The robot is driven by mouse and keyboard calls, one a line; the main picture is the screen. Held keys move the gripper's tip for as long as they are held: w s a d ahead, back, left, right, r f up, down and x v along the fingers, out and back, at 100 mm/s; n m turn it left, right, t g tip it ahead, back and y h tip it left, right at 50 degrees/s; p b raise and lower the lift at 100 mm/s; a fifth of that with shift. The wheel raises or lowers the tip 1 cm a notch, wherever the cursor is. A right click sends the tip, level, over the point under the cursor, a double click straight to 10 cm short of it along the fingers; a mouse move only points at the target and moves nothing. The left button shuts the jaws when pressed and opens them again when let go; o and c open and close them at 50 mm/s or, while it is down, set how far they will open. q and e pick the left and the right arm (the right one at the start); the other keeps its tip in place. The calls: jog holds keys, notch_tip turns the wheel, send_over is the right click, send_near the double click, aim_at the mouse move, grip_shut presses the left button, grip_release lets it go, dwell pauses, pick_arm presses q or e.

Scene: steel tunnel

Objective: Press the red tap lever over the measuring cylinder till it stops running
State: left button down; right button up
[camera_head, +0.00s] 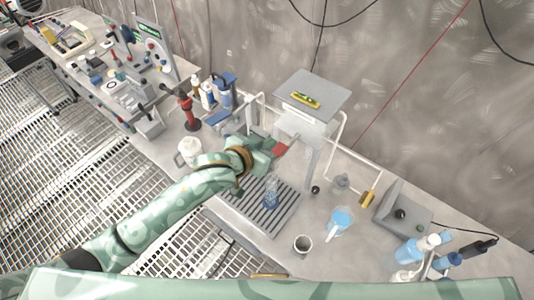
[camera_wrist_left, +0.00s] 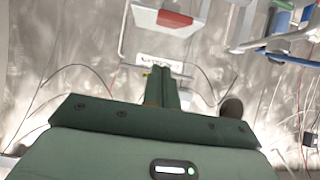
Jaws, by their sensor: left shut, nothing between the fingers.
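The red tap lever (camera_head: 281,149) sticks out from the front of a pale tap housing (camera_head: 308,127). The measuring cylinder (camera_head: 271,191) is clear with blue liquid low in it and stands upright on a slatted drip tray (camera_head: 235,204). My left gripper (camera_head: 271,148) is shut and empty, close beside the lever; I cannot tell whether it touches it. In the left wrist view the shut fingers (camera_wrist_left: 161,78) are in the middle and the red lever (camera_wrist_left: 175,18) is above them, apart in the picture. I cannot make out a stream. My right gripper is not in view.
A white jug (camera_head: 189,151), a red stand (camera_head: 188,112) and blue-capped bottles (camera_head: 208,96) stand left of the tap. A grey cup (camera_head: 302,244), a beaker of blue liquid (camera_head: 341,221) and a grey box (camera_head: 402,210) are to the right.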

aim_at(275, 153)
pick_arm(q)
jog(key=shift+s+a+f, duration=0.1)
jog(key=shift+f, duration=2.1)
jog(key=b, duration=0.1)
jog(key=f+t+h+b, duration=0.1)
jog(key=b, duration=0.1)
jog(key=s+f+t+b, duration=0.1)
jog(key=b, duration=0.1)
jog(key=shift+a+f+h, duration=0.15)
jog(key=shift+a+h, duration=0.15)
jog(key=shift+h, duration=0.1)
